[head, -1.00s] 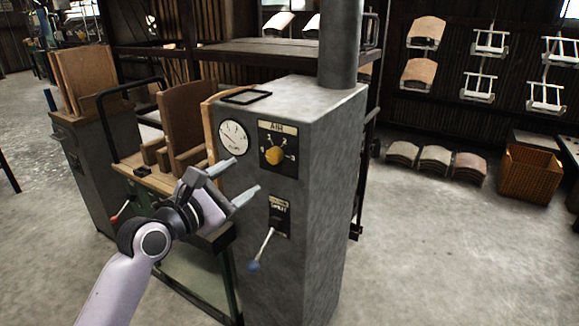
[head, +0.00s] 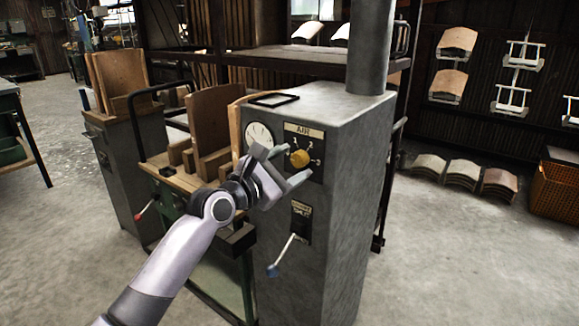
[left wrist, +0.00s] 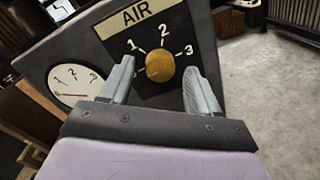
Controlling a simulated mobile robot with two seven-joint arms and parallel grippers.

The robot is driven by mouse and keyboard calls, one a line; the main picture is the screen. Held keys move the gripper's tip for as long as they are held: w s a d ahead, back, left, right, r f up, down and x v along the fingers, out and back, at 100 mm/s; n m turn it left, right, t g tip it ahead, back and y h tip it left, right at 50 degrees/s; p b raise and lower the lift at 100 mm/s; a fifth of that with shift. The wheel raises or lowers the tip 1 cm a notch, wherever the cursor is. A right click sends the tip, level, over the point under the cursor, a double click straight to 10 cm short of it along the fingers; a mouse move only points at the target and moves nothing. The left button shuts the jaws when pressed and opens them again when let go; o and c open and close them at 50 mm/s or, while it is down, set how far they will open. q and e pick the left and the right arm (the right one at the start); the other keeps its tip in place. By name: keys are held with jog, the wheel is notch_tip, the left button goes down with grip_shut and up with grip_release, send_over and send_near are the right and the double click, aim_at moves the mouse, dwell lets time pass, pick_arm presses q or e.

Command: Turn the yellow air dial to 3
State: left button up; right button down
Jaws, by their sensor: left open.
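The yellow air dial (head: 299,158) sits on a black plate marked AIR, on the front of a grey metal cabinet (head: 338,215). In the left wrist view the dial (left wrist: 160,67) has the numbers 1, 2 and 3 around its upper side; its pointing direction is hard to make out. My left gripper (head: 292,166) is open in front of the plate. In the left wrist view its fingers (left wrist: 158,84) stand on either side of the dial, just below it in the picture, with no clear contact. My right gripper is not in view.
A round gauge (left wrist: 76,85) is left of the dial, its face partly hidden by my gripper in the head view. Wooden forms (head: 210,125) stand left of the cabinet.

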pick_arm(q)
jog(key=shift+c, duration=0.3)
jog(key=c, duration=1)
